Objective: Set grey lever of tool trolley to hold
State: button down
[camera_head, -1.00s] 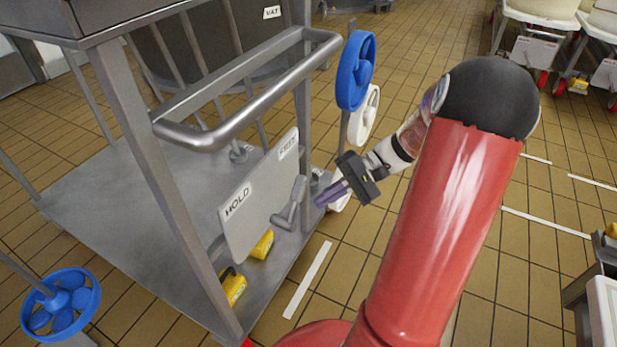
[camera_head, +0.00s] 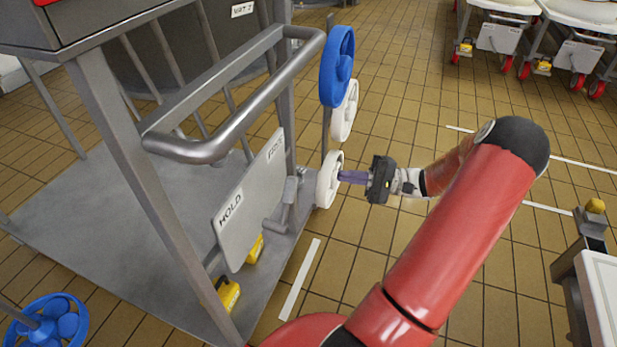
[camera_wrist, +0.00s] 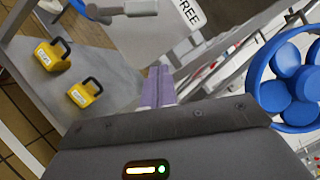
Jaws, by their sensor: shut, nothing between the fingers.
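The tool trolley (camera_head: 100,195) is a grey metal frame at the left in the head view. Its grey plate (camera_head: 245,205) carries a HOLD label (camera_head: 230,208) at the near end and a FREE label (camera_head: 276,147) at the far end. Part of a grey cylindrical handle (camera_wrist: 130,8) shows at the top of the wrist view. My gripper (camera_head: 343,177) has shut, empty purple fingers, right of the lever and apart from it.
Blue (camera_head: 337,66) and white handwheels (camera_head: 329,180) stand beside the trolley, the lower white one directly behind my fingertips in the picture. Yellow padlock-like blocks (camera_wrist: 86,92) rest on the lower shelf. A rail (camera_head: 240,105) overhangs the plate.

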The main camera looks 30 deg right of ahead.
aim_at(287, 203)
jog(key=w+a+r, duration=0.2)
jog(key=a+r, duration=0.1)
jog(key=a, duration=0.8)
jog(key=shift+r+p, duration=0.15)
jog(key=shift+p, duration=0.3)
